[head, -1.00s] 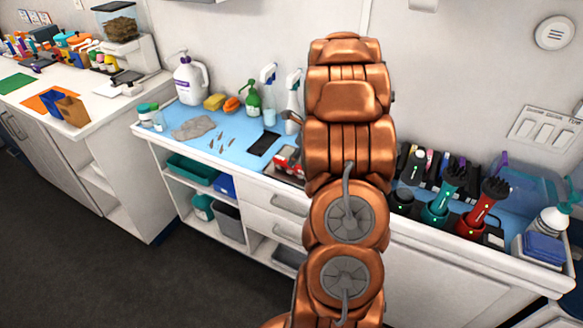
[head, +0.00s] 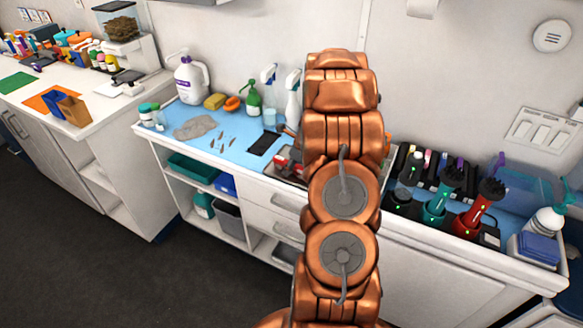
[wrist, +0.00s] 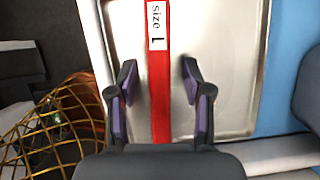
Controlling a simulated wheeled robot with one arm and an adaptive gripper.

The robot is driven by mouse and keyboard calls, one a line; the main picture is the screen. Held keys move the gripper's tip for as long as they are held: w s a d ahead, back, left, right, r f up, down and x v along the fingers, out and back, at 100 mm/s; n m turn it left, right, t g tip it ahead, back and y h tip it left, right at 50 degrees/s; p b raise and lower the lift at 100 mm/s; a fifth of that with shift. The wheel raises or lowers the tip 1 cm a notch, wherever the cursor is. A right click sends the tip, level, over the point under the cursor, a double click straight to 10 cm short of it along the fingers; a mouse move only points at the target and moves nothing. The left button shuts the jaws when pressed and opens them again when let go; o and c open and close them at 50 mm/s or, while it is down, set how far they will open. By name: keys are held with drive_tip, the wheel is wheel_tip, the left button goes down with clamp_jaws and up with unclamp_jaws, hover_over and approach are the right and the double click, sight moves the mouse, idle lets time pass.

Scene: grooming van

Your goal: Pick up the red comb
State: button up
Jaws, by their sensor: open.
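In the wrist view a flat red strip (wrist: 159,90) with a white "size L" label (wrist: 157,25) lies lengthwise on a shiny metal tray (wrist: 210,50). No comb teeth show on it, so I cannot tell whether it is the red comb. My gripper (wrist: 159,82) is open over the tray, with one finger on each side of the strip and a gap on both sides. In the head view my own arm hides the gripper and most of the tray; red and white items (head: 285,163) show beside the arm.
A gold wire mesh object (wrist: 50,135) lies left of the tray in the wrist view. The blue mat (head: 235,150) carries bottles at the back and a black flat item (head: 265,144). Upright clippers (head: 437,207) stand to the right of my arm.

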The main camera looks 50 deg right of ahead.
clamp_jaws()
idle(0.5)
drive_tip(key=shift+r+b, duration=0.65)
drive_tip(key=shift+r, duration=0.9)
drive_tip(key=shift+s+a+r, duration=0.1)
drive_tip(key=shift+r, duration=0.15)
drive_tip(key=s+a+r+b, duration=0.1)
drive_tip(key=s+a+b, duration=0.3)
drive_tip(key=s+a, duration=0.7)
drive_tip(key=shift+a+r, duration=0.2)
